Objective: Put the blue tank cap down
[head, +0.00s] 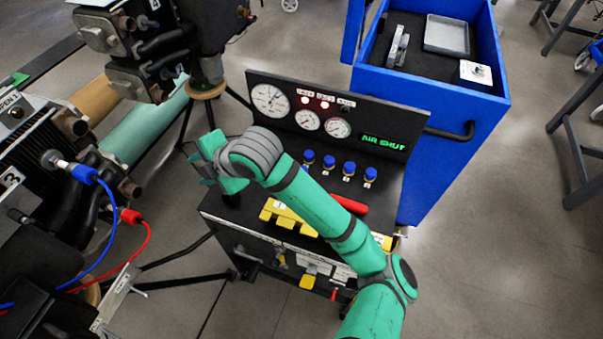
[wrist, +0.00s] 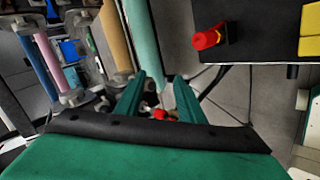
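Several blue caps (head: 328,162) stand in a row on the black console top, below the gauges. I cannot tell which one, if any, is the tank cap. My gripper (head: 203,165) is above the left edge of the console, left of this row. In the wrist view, its two green fingers (wrist: 161,84) are apart with a gap between them. No blue cap shows between the fingers. Small red and grey parts (wrist: 160,114) show through the gap, and I cannot tell how far below they are.
A red cap (wrist: 208,39) sits near the console edge in the wrist view. The engine rig has a blue hose connector (head: 84,174) and a red one (head: 130,216). Yellow blocks (head: 282,214) lie on the console.

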